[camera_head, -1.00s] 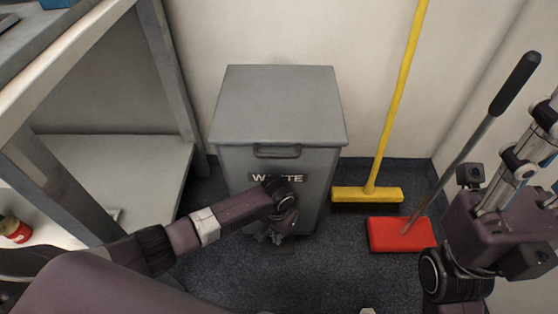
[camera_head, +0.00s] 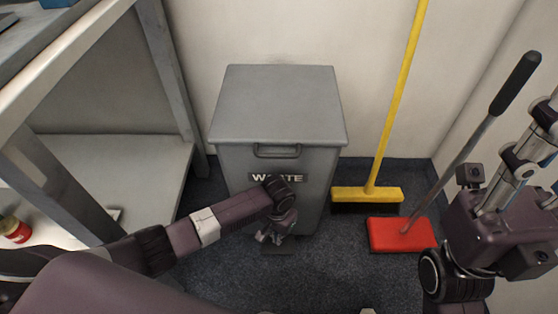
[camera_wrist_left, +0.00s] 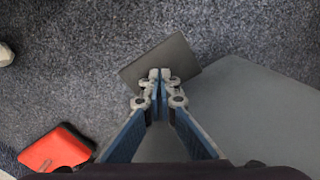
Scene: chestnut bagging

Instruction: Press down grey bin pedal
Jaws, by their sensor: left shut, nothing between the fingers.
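The grey bin (camera_head: 275,110) stands against the back wall with its lid down and a "WASTE" label on its front. Its pedal (camera_head: 279,247) is a dark flat plate low at the bin's front, partly hidden by my left gripper (camera_head: 268,238). In the left wrist view the pedal (camera_wrist_left: 172,52) lies just beyond and under the fingertips of my left gripper (camera_wrist_left: 160,75). That gripper is shut and empty, pointing down. I cannot tell whether its tips touch the pedal. The bin's side (camera_wrist_left: 255,115) fills the right of that view. My right gripper's fingers are not in view.
A yellow broom (camera_head: 368,193) leans right of the bin. A red dustpan (camera_head: 402,234) with a long handle stands in front of the broom; it also shows in the left wrist view (camera_wrist_left: 55,148). A grey shelf unit (camera_head: 150,165) stands on the left. The floor in front is clear.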

